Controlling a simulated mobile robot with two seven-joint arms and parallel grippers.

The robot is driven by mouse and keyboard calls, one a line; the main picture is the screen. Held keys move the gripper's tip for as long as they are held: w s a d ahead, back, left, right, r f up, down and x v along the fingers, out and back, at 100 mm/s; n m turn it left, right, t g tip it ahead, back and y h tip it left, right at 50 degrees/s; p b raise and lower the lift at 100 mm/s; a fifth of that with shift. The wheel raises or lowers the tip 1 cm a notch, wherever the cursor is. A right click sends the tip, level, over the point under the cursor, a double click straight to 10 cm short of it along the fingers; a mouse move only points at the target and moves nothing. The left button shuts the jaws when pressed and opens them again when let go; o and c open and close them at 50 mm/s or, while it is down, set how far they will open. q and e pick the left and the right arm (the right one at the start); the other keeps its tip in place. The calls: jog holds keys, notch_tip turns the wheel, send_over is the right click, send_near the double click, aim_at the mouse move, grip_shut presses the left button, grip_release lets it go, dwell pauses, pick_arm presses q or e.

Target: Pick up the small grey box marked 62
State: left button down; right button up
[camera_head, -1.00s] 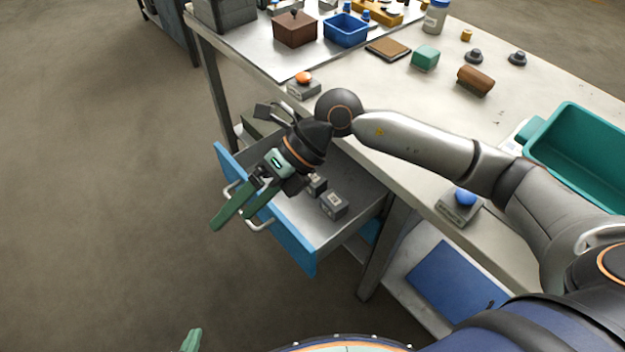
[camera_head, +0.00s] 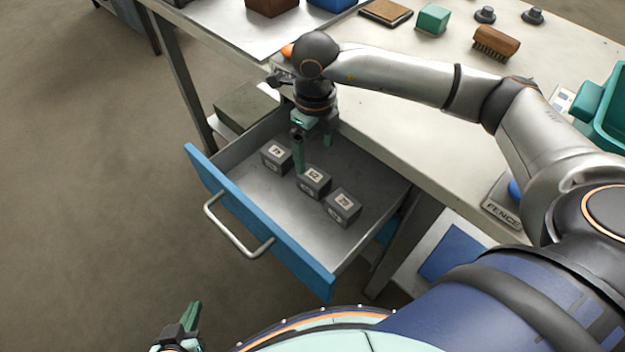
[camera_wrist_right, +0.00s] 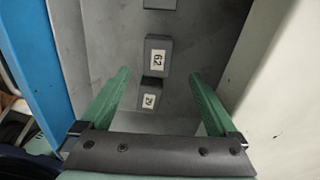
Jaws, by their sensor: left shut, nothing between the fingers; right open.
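Three small grey boxes with white labels lie in a row in the open drawer. The box marked 62 (camera_wrist_right: 155,67) shows its label in the right wrist view, between the other two; in the head view it is the middle box (camera_head: 314,183). My right gripper (camera_head: 314,158) is open and empty, pointing down into the drawer from the table side. In the right wrist view its green fingers (camera_wrist_right: 160,76) stand apart on either side of the marked box, which looks still below them. My left gripper (camera_head: 190,322) is shut and empty at the bottom left, away from the drawer.
The drawer has a blue front (camera_head: 262,222) and a metal handle (camera_head: 238,232). One box (camera_head: 277,157) lies further left and another (camera_head: 342,208) nearer, close beside the 62 box. The tabletop edge (camera_head: 400,160) runs along the drawer's right.

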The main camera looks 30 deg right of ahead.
aim_at(314, 175)
jog(key=f, duration=0.9)
jog(key=shift+s+a+f+b, duration=0.1)
jog(key=shift+s+a+b, duration=0.1)
jog(key=shift+b, duration=0.1)
jog(key=shift+c, duration=0.2)
grip_shut()
